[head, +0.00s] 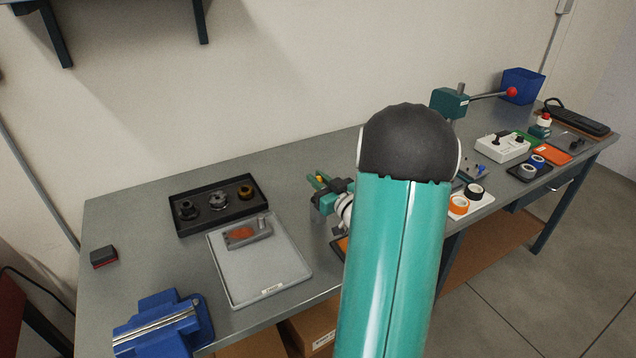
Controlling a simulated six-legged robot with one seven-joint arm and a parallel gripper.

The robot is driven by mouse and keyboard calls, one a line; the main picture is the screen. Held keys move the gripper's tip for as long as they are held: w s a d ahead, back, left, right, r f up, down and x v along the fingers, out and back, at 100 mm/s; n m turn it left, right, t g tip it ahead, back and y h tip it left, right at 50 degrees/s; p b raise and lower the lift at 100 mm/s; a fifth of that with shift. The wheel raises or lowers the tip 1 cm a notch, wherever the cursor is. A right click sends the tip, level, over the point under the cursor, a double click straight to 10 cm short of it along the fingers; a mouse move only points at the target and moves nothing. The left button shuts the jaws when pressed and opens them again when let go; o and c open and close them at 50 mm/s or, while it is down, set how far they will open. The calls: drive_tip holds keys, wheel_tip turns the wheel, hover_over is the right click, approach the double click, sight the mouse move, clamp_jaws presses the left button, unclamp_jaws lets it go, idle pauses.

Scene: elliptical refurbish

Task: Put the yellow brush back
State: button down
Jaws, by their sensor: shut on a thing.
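My gripper (319,183) is over the middle of the bench, just left of my teal arm. It is shut on a small yellow thing, which I take to be the yellow brush (321,178). Only a little yellow shows between the fingers; the rest is hidden. The grip is right of a black tray (212,224) holding three round parts: one black, one silver, one brass-coloured. I cannot make out a marked place for the brush.
A grey tray (284,285) holds a metal block with an orange patch. A blue vise (160,322) is at front left, a black-and-red block (104,256) at far left. A white tape holder (481,204), a control box (502,148) and a blue bin (521,86) are right.

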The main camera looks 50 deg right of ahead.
drive_tip(key=shift+f, duration=0.55)
drive_tip(key=c, duration=1.3)
unclamp_jaws()
drive_tip(key=shift+c, duration=0.2)
